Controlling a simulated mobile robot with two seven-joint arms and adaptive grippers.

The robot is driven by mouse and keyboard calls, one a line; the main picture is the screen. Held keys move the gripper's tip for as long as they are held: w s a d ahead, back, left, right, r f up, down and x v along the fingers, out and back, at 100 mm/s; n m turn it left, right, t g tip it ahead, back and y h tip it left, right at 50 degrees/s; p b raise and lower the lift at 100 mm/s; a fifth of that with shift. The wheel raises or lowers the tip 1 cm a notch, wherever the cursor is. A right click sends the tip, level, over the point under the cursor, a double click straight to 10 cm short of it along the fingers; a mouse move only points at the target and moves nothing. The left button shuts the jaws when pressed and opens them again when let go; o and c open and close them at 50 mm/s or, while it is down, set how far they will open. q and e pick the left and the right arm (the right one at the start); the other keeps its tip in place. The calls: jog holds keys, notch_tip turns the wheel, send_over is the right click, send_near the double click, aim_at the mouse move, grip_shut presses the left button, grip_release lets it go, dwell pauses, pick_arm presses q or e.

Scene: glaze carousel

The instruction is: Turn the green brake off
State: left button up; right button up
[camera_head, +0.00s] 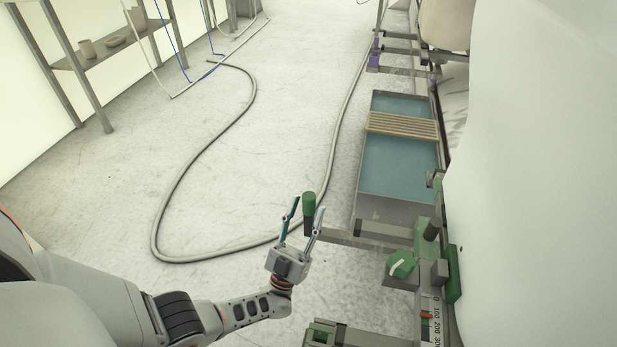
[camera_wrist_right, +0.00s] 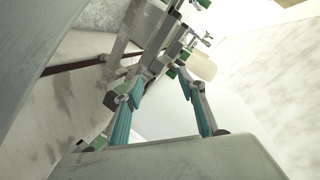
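A green-topped handle (camera_head: 309,204) with a dark lower part stands upright in the head view, by the outer end of a grey bar that reaches left from the machine. My left gripper (camera_head: 304,215) is open, with one finger on each side of this handle; I cannot tell whether either finger touches it. A green knob (camera_head: 402,263) with a white stripe sits on the machine to the right. I cannot tell from the pictures which green part is the brake. My right gripper (camera_wrist_right: 160,98) shows in the right wrist view, open, with nothing between its fingers.
A trough of blue water (camera_head: 398,165) with a wooden slat grid (camera_head: 402,125) lies behind the bar. A scale rail (camera_head: 436,312) runs along the right. A hose (camera_head: 185,185) loops over the clear floor. A shelf (camera_head: 110,48) with pots stands far left.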

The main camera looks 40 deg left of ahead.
pick_arm(q)
jog(key=shift+v, duration=1.4)
jog(key=s+d, duration=0.2)
jog(key=s, duration=0.9)
jog(key=shift+s+r+h, duration=0.15)
jog(key=shift+s+h, duration=0.15)
